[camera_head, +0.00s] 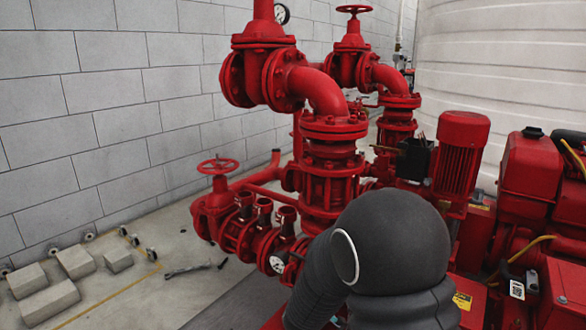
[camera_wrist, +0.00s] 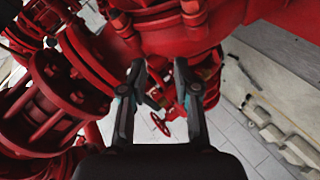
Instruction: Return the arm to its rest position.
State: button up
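My arm (camera_head: 392,245) shows as a dark grey rounded joint and sleeve at the bottom centre-right of the head view, in front of the red pumpset. My gripper (camera_wrist: 158,72) shows in the wrist view with its two dark fingers apart and nothing held between them. Past the fingers are red pipes and a small red handwheel (camera_wrist: 160,125). The gripper itself is hidden in the head view. I cannot tell whether the fingers touch the pipework.
Red valves and pipes (camera_head: 325,130) stand close behind my arm. A red motor (camera_head: 461,150) and engine parts (camera_head: 530,165) are at right. Concrete blocks (camera_head: 50,302) and a wrench (camera_head: 195,268) lie on the floor at left. A block wall (camera_head: 100,110) stands behind.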

jog(key=s+d+r+m+g+y, duration=0.1)
jog(key=s+r+m+g+y, duration=0.3)
jog(key=s+r, duration=0.95)
jog(key=s+d+m+g, duration=0.1)
jog(key=s+d, duration=0.1)
jog(key=s, duration=0.5)
jog(key=s+d+r+m+g, duration=0.1)
jog(key=s+d+m, duration=0.1)
jog(key=s, duration=0.5)
jog(key=s+d+r+m+g+h, duration=0.1)
jog(key=s+d+m, duration=0.1)
jog(key=s+d, duration=0.2)
jog(key=s, duration=0.3)
jog(key=shift+s+d+r, duration=0.2)
jog(key=shift+d+r, duration=0.05)
